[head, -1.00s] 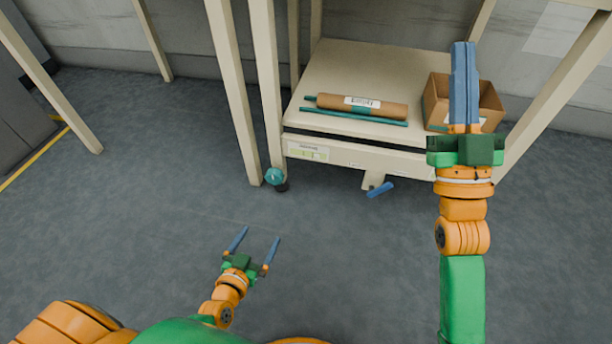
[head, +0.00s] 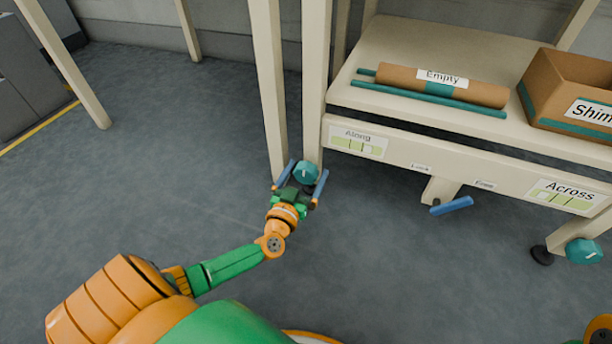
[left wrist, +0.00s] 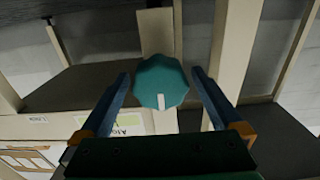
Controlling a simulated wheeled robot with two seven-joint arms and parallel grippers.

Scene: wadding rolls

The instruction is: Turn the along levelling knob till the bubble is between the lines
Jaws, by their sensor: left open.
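The along levelling knob (head: 306,173) is teal with a white mark, low on the bench's left front leg. My left gripper (head: 308,168) is open, with one blue finger on each side of the knob. In the left wrist view the knob (left wrist: 161,82) lies between the open fingers (left wrist: 160,74), with a gap visible on both sides. The "Along" gauge (head: 358,143) is on the shelf's front left; its bubble shows as a pale patch in a green strip, too small to place surely against the lines. My right gripper is out of view.
The "Across" gauge (head: 564,195) and a second teal knob (head: 583,251) are at the right. A blue lever (head: 451,206) hangs under the shelf. The floor (head: 160,180) at left is clear.

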